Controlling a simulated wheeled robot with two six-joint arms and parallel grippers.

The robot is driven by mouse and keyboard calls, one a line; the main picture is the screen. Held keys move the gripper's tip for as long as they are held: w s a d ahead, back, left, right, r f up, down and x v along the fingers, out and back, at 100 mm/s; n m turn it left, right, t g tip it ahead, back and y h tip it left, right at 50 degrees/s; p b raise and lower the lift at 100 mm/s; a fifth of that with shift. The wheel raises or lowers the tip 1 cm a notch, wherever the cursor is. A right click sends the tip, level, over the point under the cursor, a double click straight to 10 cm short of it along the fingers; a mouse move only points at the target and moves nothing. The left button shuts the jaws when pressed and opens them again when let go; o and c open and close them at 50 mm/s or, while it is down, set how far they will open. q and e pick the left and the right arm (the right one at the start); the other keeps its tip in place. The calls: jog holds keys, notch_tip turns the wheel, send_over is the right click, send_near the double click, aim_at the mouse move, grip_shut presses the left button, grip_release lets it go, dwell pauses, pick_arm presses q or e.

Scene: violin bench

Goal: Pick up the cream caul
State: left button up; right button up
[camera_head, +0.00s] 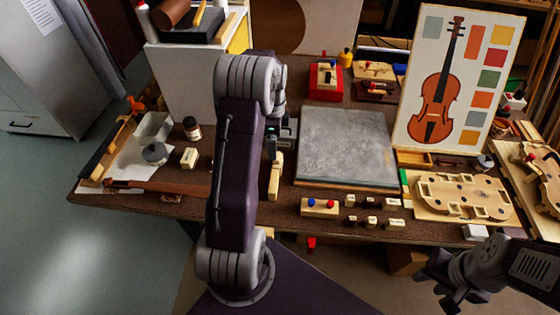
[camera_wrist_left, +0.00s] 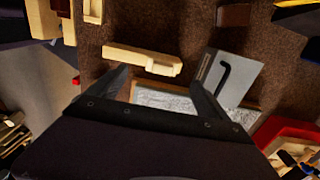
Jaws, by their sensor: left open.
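The cream caul (camera_head: 275,177), a long pale bar with a small raised block at one end, lies on the brown bench just left of the grey slab. In the left wrist view the cream caul (camera_wrist_left: 135,57) lies crosswise ahead of my fingertips. My left gripper (camera_wrist_left: 160,80) is open and empty, with the caul beyond its tips rather than between them. In the head view my left forearm hides most of that gripper. My right gripper (camera_head: 440,290) hangs at the lower right, off the bench's front edge, apparently open and empty.
The grey slab (camera_head: 345,150) lies right of the caul. A grey plate with a black hooked tool (camera_wrist_left: 228,77) is close to my left fingers. A red box (camera_head: 325,82) stands farther back.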

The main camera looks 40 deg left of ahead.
aim_at(278, 156)
pick_arm(q)
jog(key=f, duration=0.2)
jog(key=d+f, duration=0.1)
jog(key=shift+w+f, duration=0.25)
jog(key=shift+a+f, duration=0.2)
jog(key=shift+f, duration=0.15)
jog(key=f, duration=0.4)
jog(key=shift+w+f, duration=0.35)
jog(key=c, duration=1.5)
jog(key=shift+o, duration=0.2)
jog(key=shift+s+d+r, duration=0.1)
jog(key=shift+d+r, duration=0.05)
jog(key=shift+r, duration=1)
jog(key=shift+s+d+r, duration=0.1)
jog(key=shift+d+r, duration=0.05)
jog(key=shift+r, duration=1)
jog(key=s+d+r, duration=0.5)
jog(key=d+r, duration=0.1)
jog(key=d, duration=0.3)
jog(key=shift+s+d+r, duration=0.2)
jog(key=shift+s+r, duration=0.05)
jog(key=shift+s, duration=0.15)
